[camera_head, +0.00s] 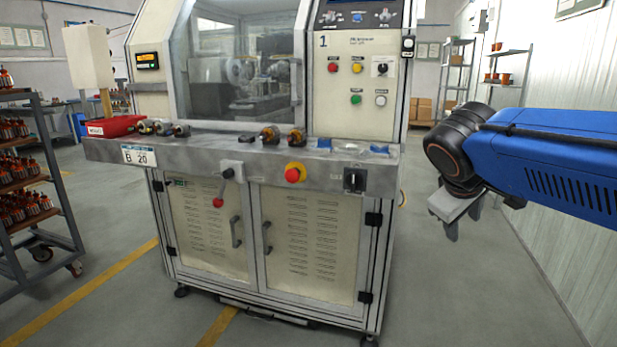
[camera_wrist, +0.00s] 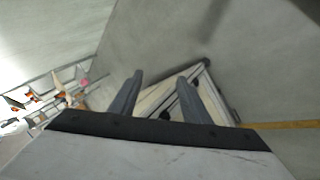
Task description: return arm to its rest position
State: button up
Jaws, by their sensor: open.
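My gripper (camera_head: 463,222) hangs from my blue arm at the right of the head view, pointing down over open floor. It is to the right of the winding machine (camera_head: 215,220) and apart from it. In the wrist view, the two grey fingers of my gripper (camera_wrist: 157,97) stand apart with nothing between them. Beyond them lie the grey floor and a pale, dark-edged structure, seen at a slant; I cannot tell exactly which part it is.
The machine's ledge (camera_head: 221,153) carries several small armature parts and a red bin (camera_head: 113,126). A cart with bottle-like parts (camera_head: 24,205) stands at the left. Shelves (camera_head: 507,66) stand at the back right. A white wall (camera_head: 590,250) runs along the right; the floor between is clear.

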jog(key=s+a+f+m+y, duration=0.1)
jog(key=s+f+m+y, duration=0.1)
jog(key=s+f, duration=0.7)
jog(key=s+a+f+m+g+y, duration=0.1)
jog(key=s+a+f+m+y, duration=0.1)
jog(key=s+f, duration=0.6)
jog(key=shift+s+f+m+y, duration=0.35)
jog(key=shift+m+y, duration=0.15)
jog(key=shift+m, duration=0.1)
dwell(0.4)
